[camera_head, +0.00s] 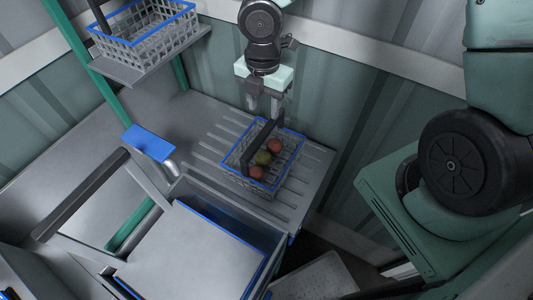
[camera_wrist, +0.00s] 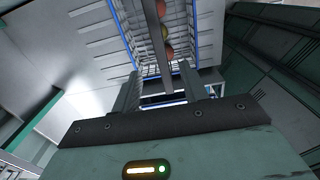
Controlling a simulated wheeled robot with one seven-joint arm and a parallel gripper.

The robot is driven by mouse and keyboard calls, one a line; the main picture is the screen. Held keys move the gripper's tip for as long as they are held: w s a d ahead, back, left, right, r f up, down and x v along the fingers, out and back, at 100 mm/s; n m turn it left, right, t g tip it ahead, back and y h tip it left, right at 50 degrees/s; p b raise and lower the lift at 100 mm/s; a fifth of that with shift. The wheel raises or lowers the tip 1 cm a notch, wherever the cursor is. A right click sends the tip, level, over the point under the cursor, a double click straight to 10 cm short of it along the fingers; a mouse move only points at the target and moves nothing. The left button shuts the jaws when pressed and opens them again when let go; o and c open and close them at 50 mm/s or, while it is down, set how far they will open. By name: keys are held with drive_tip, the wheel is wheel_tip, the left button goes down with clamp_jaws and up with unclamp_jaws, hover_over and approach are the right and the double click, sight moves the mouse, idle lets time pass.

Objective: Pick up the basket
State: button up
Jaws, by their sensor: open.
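The basket (camera_head: 246,180) is a grey mesh basket with a blue rim. It sits on the ribbed grey counter and holds red tomatoes and a greenish one. A dark bar handle (camera_head: 264,146) stands over its middle. My gripper (camera_head: 265,105) is open and empty, above the basket's far end and apart from it, fingers pointing down. In the wrist view the basket (camera_wrist: 130,22) lies beyond my gripper (camera_wrist: 158,70), and its handle (camera_wrist: 156,30) runs between the lines of the two fingers. The basket's underside is hidden.
A second blue-rimmed basket (camera_head: 157,43) stands on a raised shelf (camera_head: 125,72) at upper left. A blue pad (camera_head: 148,142) on a bent metal post stands left of the basket. A grey-lidded box (camera_head: 192,258) is in front. The wall rises close behind the counter.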

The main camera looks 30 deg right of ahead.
sight(264, 131)
wheel_tip(264, 131, down, 12)
drive_tip(key=shift+r+b, duration=0.1)
drive_tip(key=shift+b, duration=0.25)
clamp_jaws()
